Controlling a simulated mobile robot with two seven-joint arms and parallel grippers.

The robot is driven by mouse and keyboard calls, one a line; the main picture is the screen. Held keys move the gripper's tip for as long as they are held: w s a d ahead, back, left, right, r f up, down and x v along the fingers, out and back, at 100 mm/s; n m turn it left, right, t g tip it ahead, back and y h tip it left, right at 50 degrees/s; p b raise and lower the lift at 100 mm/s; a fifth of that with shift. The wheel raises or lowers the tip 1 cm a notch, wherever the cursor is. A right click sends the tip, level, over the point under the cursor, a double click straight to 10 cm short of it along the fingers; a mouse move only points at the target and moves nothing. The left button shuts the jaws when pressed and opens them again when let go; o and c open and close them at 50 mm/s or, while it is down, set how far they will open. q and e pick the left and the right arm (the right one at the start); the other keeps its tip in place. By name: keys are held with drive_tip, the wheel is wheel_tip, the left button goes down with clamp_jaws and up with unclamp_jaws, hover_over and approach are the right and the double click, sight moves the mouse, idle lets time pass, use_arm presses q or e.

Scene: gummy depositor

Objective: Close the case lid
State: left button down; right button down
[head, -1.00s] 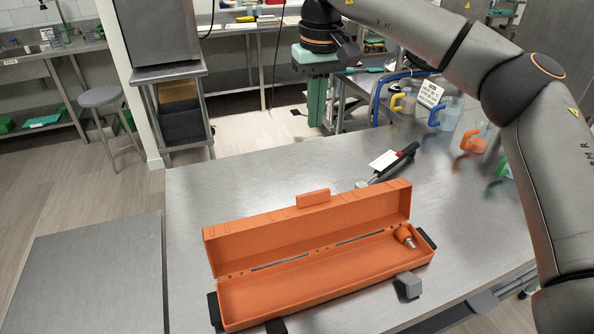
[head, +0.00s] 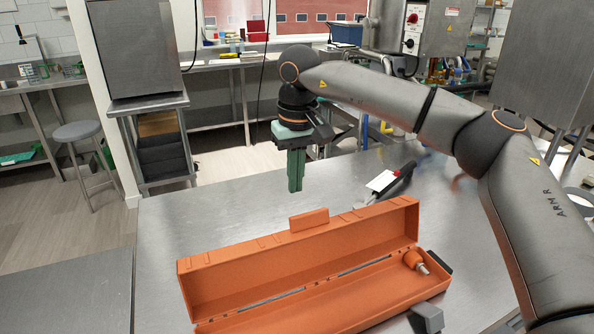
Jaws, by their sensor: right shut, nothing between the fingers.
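The orange case (head: 360,296) stands open on the steel table, its near edge cut off by the bottom of the view. Its lid (head: 290,260) stands up at the back, with a tab (head: 309,219) on its top edge. A small orange piece with a metal tip (head: 415,261) lies inside at the right end. My right gripper (head: 295,186), with green fingers pointing down, is shut and empty. It hangs behind the lid and above it in the picture, apart from the case. My left gripper is not in view.
A dark-handled tool with a white label (head: 388,181) lies on the table behind the case's right end. A grey block (head: 426,317) sits at the case's front right.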

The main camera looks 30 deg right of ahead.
drive_tip(key=s+f, duration=0.3)
drive_tip(key=f, duration=0.1)
drive_tip(key=shift+s+a, duration=0.1)
drive_tip(key=shift+s, duration=0.15)
idle(0.5)
